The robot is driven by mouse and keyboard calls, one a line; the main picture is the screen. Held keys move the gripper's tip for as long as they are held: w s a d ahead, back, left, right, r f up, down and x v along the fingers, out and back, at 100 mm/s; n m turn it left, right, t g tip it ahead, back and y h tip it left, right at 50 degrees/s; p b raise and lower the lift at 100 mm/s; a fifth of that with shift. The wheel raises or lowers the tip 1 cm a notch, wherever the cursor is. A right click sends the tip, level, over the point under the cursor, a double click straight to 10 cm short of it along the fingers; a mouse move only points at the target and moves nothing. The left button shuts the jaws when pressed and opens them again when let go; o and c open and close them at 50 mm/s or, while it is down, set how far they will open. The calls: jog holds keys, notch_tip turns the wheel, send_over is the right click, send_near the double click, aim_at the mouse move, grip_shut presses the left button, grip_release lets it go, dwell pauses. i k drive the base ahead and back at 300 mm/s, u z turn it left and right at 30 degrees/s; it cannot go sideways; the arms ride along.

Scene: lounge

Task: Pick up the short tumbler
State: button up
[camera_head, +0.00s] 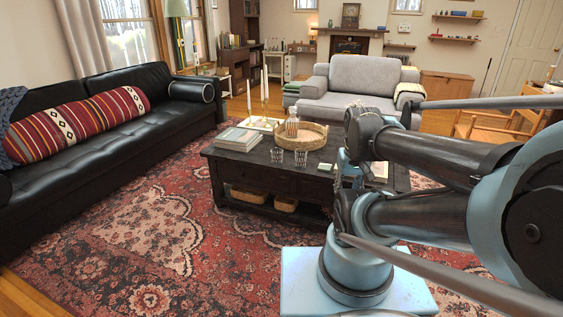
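Two small clear glass tumblers stand upright on the dark coffee table (240,165), near its front edge. One is the left tumbler (277,155) and the other is the right tumbler (301,158). They look close in height, so I cannot tell surely which is the short one. My arm reaches in from the right. My gripper (346,170) seems to be at the arm's far end, over the table's right part and to the right of both tumblers, apart from them. Its fingers are too small and covered by my arm to read.
A round wicker tray (314,138) with a pale ribbed item (292,127) sits behind the tumblers. Books (238,139) and candlesticks (264,97) stand on the table's left and back. A black sofa (120,140) is left, a grey armchair (350,85) behind. The rug in front is clear.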

aim_at(277, 156)
jog(key=z, duration=0.05)
jog(key=i, duration=1)
jog(key=u, duration=0.05)
